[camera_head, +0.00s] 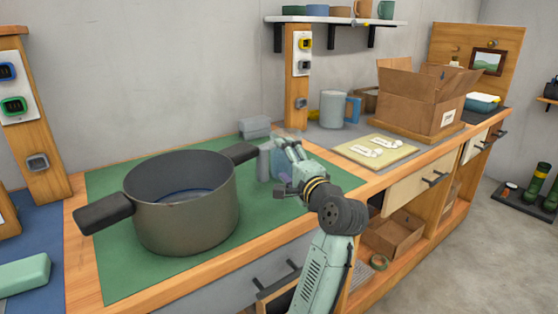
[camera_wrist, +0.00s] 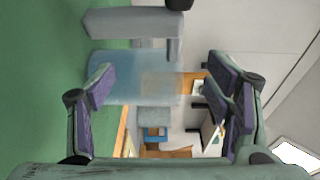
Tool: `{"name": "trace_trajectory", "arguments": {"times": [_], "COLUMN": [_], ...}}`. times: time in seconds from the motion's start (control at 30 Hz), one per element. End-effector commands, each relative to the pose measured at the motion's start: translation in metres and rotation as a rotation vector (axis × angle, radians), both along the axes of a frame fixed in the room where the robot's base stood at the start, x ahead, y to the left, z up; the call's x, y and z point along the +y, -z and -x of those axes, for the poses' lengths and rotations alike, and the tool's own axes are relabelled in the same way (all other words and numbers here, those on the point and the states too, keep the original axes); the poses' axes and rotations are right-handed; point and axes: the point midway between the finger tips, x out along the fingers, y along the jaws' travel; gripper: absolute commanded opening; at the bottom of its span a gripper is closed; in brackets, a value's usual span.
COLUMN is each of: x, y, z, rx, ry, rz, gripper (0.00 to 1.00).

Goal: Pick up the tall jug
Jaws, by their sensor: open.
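A tall, see-through bluish vessel, which looks like the tall jug (camera_head: 277,163), stands on the green mat beside the pot in the head view. The wrist view shows the jug (camera_wrist: 130,78) sideways, between and beyond my fingertips. My gripper (camera_head: 287,168) is open at its near right side; my gripper's fingers also show spread apart in the wrist view (camera_wrist: 160,85). I cannot tell whether either finger touches the jug. The arm hides part of it in the head view.
A large dark pot (camera_head: 185,212) stands close on the left, one handle reaching toward the jug. A grey block (camera_head: 255,127) lies behind.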

Motion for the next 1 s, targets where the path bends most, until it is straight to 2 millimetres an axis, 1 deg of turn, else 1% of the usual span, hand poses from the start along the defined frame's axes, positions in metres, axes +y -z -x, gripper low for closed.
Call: {"name": "trace_trajectory", "arguments": {"times": [0.03,0.1,0.27,0.47,0.6,0.7,0.87,0.9,1.0], "x": [0.003,0.007,0.012,0.030,0.035,0.036,0.036,0.036,0.036], "y": [-0.002,-0.002,-0.002,-0.003,-0.001,0.000,0.001,0.001,0.001], "z": [-0.008,-0.015,-0.025,-0.049,-0.064,-0.067,-0.067,-0.067,-0.067], "rx": [0.001,0.000,-0.001,0.000,-0.001,-0.002,-0.002,-0.002,-0.002], "ry": [0.000,0.000,0.000,-0.002,0.000,0.002,0.002,0.002,0.002], "rz": [0.000,-0.001,0.000,0.001,0.002,0.002,0.002,0.002,0.002], "gripper": [0.72,0.72,0.72,0.72,0.72,0.72,0.72,0.71,0.65]}}
